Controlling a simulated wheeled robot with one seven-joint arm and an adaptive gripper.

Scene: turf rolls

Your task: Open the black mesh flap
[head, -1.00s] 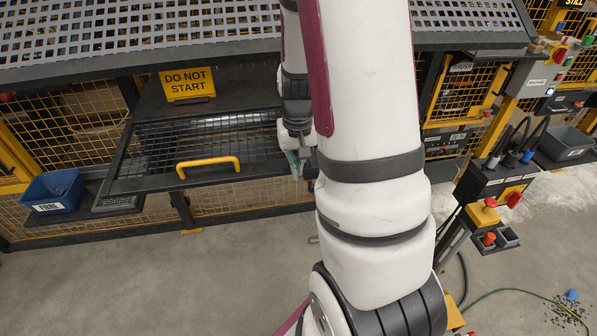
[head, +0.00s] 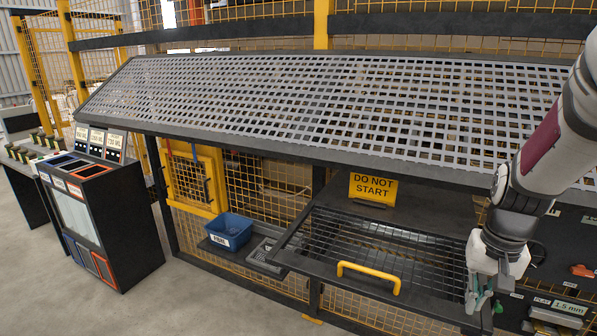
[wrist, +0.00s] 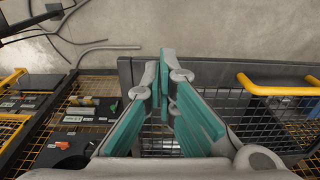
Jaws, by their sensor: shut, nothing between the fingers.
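The black mesh flap (head: 318,272) lies roughly flat in front of the machine, below the sloped guard, with a yellow handle (head: 370,274) on its front bar. My gripper (head: 480,299) is at the flap's right end, to the right of the handle. In the wrist view the teal fingers of my gripper (wrist: 170,72) are together with nothing between them. They are over the right end of the flap (wrist: 212,72), and the handle (wrist: 272,88) is to their right, apart from them. I cannot tell whether the fingers touch the flap.
A yellow DO NOT START sign (head: 373,187) stands behind the flap. A blue bin (head: 230,231) sits left of it. The sloped mesh guard (head: 330,105) overhangs from above. The floor (head: 215,300) in front is clear.

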